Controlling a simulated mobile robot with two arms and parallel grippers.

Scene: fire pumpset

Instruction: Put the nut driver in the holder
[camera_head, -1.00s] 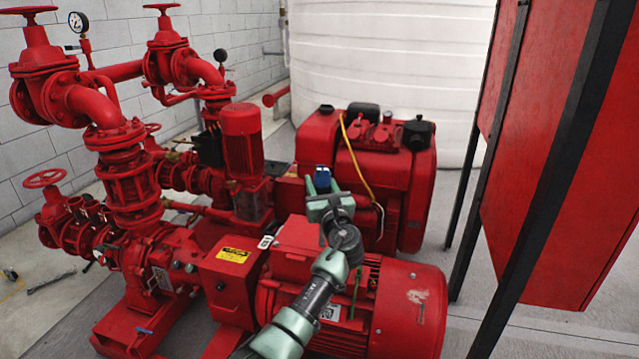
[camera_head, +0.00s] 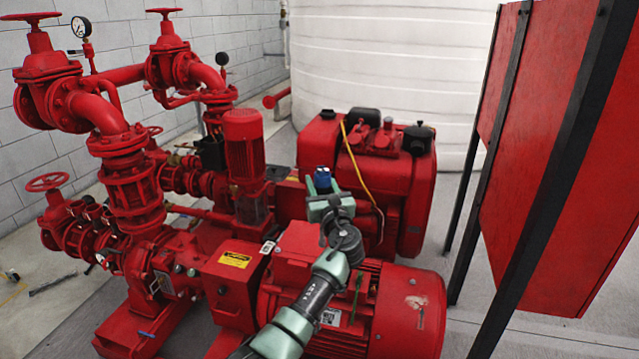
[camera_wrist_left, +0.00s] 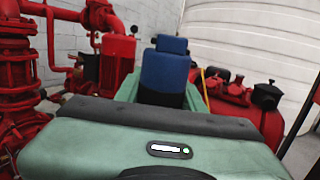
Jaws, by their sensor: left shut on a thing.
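My left gripper (camera_head: 322,188) is in the middle of the head view, above the red motor. It is shut on a blue-and-black piece, likely the handle of the nut driver (camera_head: 322,174). In the left wrist view the blue handle (camera_wrist_left: 165,72) stands up between the green fingers. The driver's shaft and tip are hidden. I cannot pick out the holder in either view. My right gripper is not in view.
The red ribbed motor (camera_head: 390,310) lies below my arm. The red engine (camera_head: 395,180) with a yellow hose stands behind the gripper. Red pump pipes and valves (camera_head: 130,180) fill the left. A red cabinet on black posts (camera_head: 560,170) stands at the right.

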